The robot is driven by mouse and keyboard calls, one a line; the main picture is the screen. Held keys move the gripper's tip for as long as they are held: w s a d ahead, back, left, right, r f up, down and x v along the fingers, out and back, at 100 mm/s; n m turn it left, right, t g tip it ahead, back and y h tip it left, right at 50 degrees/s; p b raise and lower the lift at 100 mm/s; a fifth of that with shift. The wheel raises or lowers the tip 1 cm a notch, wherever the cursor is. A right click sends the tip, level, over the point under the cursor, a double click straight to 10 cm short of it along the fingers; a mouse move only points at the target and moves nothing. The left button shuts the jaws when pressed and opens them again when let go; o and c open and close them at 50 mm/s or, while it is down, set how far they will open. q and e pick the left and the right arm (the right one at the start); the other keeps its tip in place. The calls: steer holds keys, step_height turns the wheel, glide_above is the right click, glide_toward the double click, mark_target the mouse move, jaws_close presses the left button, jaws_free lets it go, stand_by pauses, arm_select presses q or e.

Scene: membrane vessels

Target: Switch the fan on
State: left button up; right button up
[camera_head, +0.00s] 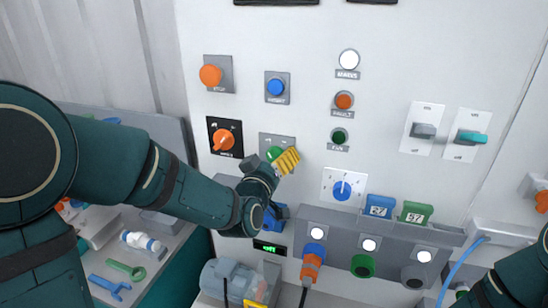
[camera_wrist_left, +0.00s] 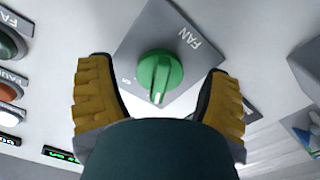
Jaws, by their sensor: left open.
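The fan switch is a green rotary knob (camera_head: 274,153) on a grey plate in the middle of the panel. In the left wrist view the knob (camera_wrist_left: 160,72) sits on a plate marked FAN, with a white pointer mark on its lower part. My left gripper (camera_head: 287,161) is at the knob, its yellow fingers partly covering it in the head view. In the left wrist view my open left gripper (camera_wrist_left: 160,92) has one finger on each side of the knob, with visible gaps. A dark green lamp (camera_head: 340,136) looks unlit. My right gripper is out of view.
An orange rotary switch (camera_head: 223,139) is left of the knob and a blue button (camera_head: 276,87) above it. A blue selector (camera_head: 342,190) is to the lower right. A small display (camera_head: 270,247) glows green below. Plugs and a grey motor (camera_head: 228,280) are lower down.

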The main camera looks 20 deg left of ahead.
arm_select(q)
steer(key=shift+w, duration=0.15)
steer(key=c, duration=1.3)
